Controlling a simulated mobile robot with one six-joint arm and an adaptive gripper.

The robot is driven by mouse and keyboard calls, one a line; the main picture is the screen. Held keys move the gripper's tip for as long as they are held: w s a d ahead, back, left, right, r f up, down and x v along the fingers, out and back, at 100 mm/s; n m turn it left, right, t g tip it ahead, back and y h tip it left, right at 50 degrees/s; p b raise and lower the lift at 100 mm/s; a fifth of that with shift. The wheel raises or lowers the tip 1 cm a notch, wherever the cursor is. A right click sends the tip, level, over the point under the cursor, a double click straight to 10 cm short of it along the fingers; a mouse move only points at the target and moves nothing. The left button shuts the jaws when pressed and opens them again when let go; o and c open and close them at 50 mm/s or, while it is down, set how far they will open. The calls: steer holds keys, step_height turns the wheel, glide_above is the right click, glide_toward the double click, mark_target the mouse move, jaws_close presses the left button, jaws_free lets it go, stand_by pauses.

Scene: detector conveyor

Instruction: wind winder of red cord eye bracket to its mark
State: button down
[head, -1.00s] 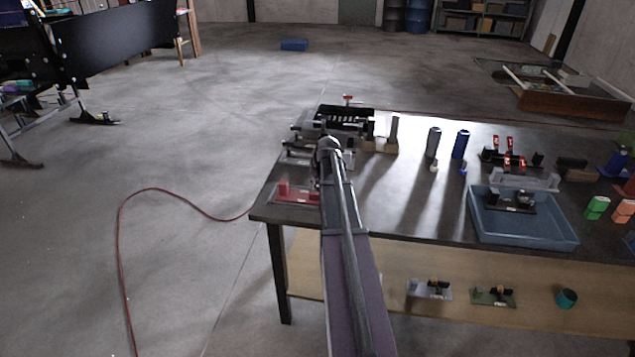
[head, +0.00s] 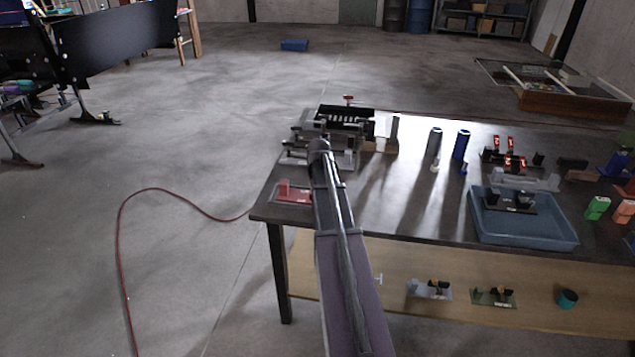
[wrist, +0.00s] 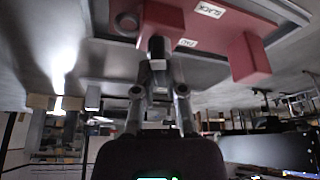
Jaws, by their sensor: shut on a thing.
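The red cord eye bracket (head: 292,193) sits on a pale plate at the near left corner of the table, partly behind my arm in the head view. In the wrist view the red bracket (wrist: 220,25) fills the top, with two upright red blocks and white labels, one reading "SLACK". My gripper (wrist: 157,68) is shut on a small dark part, seemingly the winder (wrist: 157,46), in front of one red block. In the head view my arm hides the fingertips. I cannot make out the winder's angle against its mark.
A black slotted fixture (head: 345,120) stands behind the bracket. Two cylinders (head: 433,143), a blue tray (head: 525,232) and several small brackets stand farther right on the dark table (head: 400,205). A red cord (head: 122,260) lies on the floor at left.

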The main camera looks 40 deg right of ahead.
steer(key=c, duration=0.7)
jaws_free()
